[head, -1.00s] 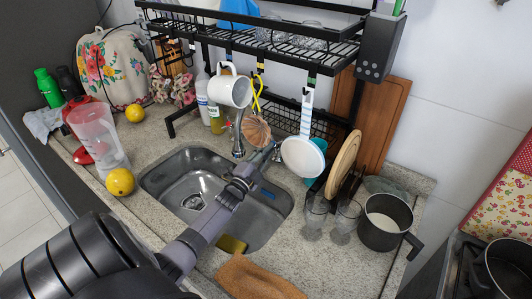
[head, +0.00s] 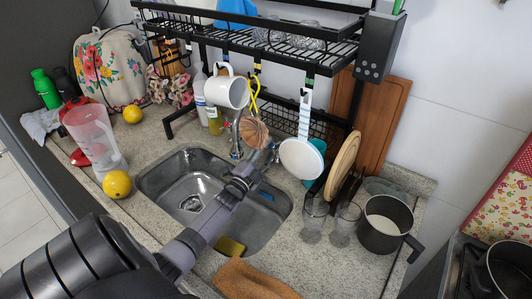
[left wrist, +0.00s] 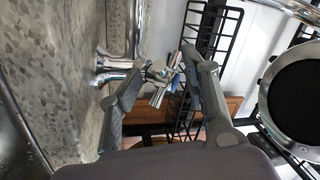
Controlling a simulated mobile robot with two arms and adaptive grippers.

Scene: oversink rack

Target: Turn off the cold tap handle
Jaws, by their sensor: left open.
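The chrome tap (head: 237,150) stands behind the sink (head: 180,180), and its spout is partly hidden by hanging items in the head view. In the left wrist view its metal body (left wrist: 112,70) rises beside the speckled counter. A small pronged chrome handle (left wrist: 158,74) shows between my fingertips. My left gripper (left wrist: 163,64) is open, with one finger on each side of the handle; I cannot tell whether either touches it. In the head view my left gripper (head: 264,152) is small and partly hidden behind my own wrist, at the back edge of the sink. My right gripper is not seen.
A black rack (head: 270,55) stands over the back of the counter. A white mug (head: 226,92), a ribbed brown item (head: 254,132) and a white pan (head: 301,158) hang close to my gripper. Two glasses (head: 315,213) and a pot (head: 385,228) stand at right.

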